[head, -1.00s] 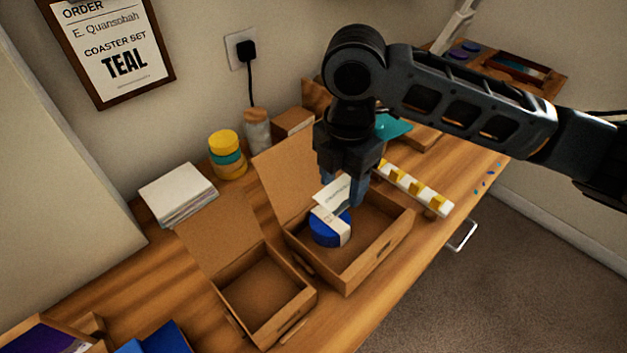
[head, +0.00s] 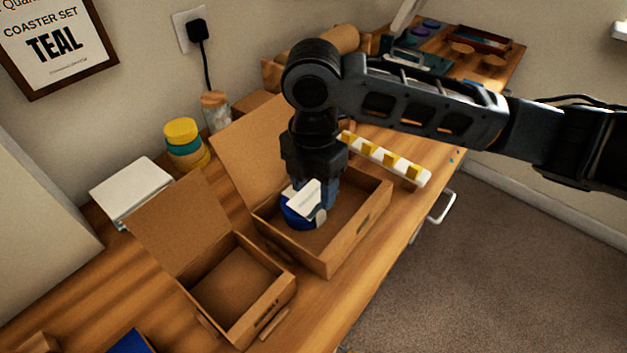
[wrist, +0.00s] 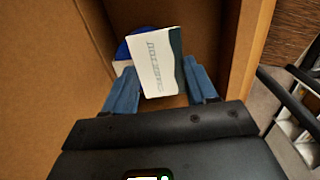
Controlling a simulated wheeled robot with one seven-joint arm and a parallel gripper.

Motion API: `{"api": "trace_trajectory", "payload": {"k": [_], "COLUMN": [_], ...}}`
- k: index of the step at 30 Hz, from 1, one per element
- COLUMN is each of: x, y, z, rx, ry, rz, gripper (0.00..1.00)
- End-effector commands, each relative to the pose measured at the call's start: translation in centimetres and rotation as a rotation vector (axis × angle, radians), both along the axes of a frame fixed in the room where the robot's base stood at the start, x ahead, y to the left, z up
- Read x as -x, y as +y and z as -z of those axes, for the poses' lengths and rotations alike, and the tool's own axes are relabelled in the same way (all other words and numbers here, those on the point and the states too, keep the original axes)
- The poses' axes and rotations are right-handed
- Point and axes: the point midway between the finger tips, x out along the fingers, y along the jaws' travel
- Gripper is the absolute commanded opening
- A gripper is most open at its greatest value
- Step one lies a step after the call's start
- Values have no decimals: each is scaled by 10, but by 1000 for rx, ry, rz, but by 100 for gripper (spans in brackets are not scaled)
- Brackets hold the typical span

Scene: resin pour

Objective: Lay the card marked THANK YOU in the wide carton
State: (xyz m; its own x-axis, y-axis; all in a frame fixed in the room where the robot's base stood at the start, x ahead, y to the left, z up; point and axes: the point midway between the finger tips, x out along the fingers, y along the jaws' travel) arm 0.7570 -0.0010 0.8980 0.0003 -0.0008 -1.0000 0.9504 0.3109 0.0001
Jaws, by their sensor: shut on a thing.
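The wide carton (head: 345,240) stands open on the bench with its lid leaning back. A blue round stack (head: 297,214) with a pale band sits inside at its left. My gripper (head: 316,196) points down into this carton. It is shut on a white card (head: 306,199), which shows between the blue fingers in the wrist view (wrist: 157,62). The card has grey lettering, too small to read surely, and a dark teal edge strip. It is tilted and overlaps the blue stack in both views; I cannot tell whether they touch. The stack is mostly hidden in the wrist view (wrist: 122,52).
A smaller open empty carton (head: 262,317) stands at the left of the wide one. A white rail with yellow blocks (head: 388,160) lies behind on the right. White sheets (head: 130,189) and stacked coloured tubs (head: 184,144) stand at the back left.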

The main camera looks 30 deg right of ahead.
Motion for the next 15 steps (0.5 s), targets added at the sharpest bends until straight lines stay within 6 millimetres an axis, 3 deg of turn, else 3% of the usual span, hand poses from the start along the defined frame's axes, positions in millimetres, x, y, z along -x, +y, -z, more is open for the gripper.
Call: {"api": "trace_trajectory", "payload": {"k": [10,11,15], "x": [0,0,0], "y": [0,0,0], "z": [4,4,4], "rx": [0,0,0], "ry": [0,0,0], "rz": [-1,-1,-1], "gripper": [42,60,73]}}
